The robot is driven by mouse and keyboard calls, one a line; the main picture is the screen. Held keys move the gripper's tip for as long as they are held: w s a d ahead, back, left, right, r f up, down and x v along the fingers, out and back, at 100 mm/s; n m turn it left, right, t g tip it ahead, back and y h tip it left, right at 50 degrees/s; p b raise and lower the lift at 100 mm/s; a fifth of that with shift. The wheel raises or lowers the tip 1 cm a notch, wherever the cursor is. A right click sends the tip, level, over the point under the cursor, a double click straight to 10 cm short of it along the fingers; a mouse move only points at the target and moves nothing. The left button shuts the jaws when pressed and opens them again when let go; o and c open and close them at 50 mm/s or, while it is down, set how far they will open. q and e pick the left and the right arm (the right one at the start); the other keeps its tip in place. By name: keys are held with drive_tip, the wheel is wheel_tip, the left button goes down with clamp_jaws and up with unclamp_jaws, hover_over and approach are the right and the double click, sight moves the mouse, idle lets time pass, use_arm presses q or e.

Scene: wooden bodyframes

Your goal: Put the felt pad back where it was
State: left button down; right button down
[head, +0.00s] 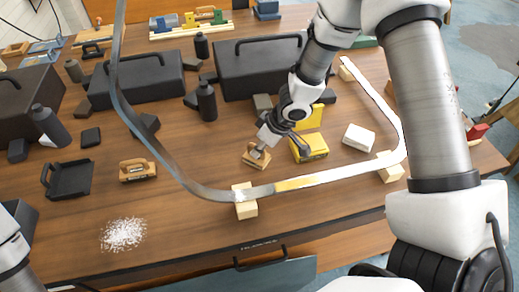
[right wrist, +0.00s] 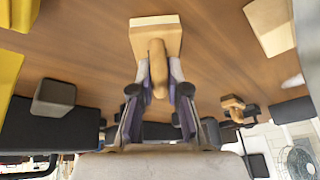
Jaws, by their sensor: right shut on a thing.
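My right gripper (head: 264,144) is shut on the handle of a small wooden block (head: 254,158), just inside the bent metal strip. The right wrist view shows the fingers (right wrist: 158,72) on both sides of the upright wooden handle, with the block's flat base (right wrist: 156,22) at the tabletop; whether it touches the table I cannot tell. Nothing is plainly recognisable as the felt pad. A white block (head: 358,138) lies to the right, and a flat dark square (head: 91,137) lies at the left. My left gripper is out of view.
A long bent metal strip (head: 205,192) rests on wooden blocks (head: 245,207) around the work area. A yellow box (head: 309,147) stands right of the gripper. Black toolboxes (head: 137,80) stand behind. White grains (head: 123,233) lie front left, near a brown-handled tool (head: 137,171) and a black tray (head: 70,179).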

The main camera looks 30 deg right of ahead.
drive_tip(key=c, duration=1.2)
unclamp_jaws()
drive_tip(key=shift+d+f, duration=0.1)
drive_tip(key=shift+f, duration=0.05)
drive_tip(key=shift+o, duration=0.2)
drive_tip(key=shift+r, duration=0.3)
drive_tip(key=p+v, duration=0.7)
drive_tip(key=v, duration=0.4)
drive_tip(key=shift+s+r+p, duration=0.25)
drive_tip(key=shift+r+p, duration=0.05)
drive_tip(key=shift+p, duration=0.1)
drive_tip(key=shift+w+d, duration=0.1)
drive_tip(key=shift+d, duration=0.05)
